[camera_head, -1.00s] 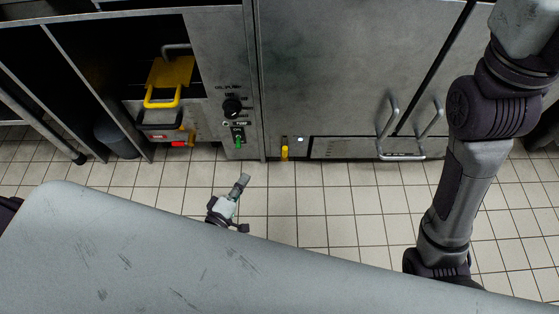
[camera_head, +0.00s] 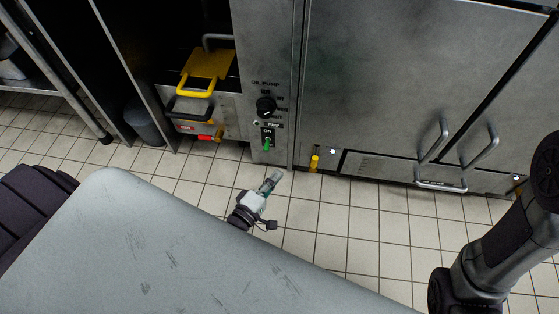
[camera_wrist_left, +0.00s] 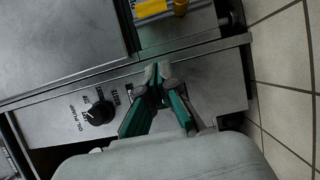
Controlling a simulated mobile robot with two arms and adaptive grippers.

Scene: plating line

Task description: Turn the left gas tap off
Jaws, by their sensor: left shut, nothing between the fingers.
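The left gas tap is a small yellow handle (camera_head: 314,160), upright at the foot of the large steel cabinet front. A small white light (camera_head: 333,152) is lit to its right. My left gripper (camera_head: 275,176) is shut and empty, to the left of the tap and a little lower in the head view, apart from it. In the left wrist view its teal fingers have their tips together (camera_wrist_left: 158,74) in front of the oil-pump panel. My right gripper is outside the frames; only part of that arm shows at right.
The oil-pump panel has a black knob (camera_head: 266,106) and a green switch (camera_head: 267,143). Left of it are a yellow handle (camera_head: 205,66) and a red-marked valve (camera_head: 208,137). Steel door handles (camera_head: 440,160) project right of the tap. Tiled floor before the cabinets is clear.

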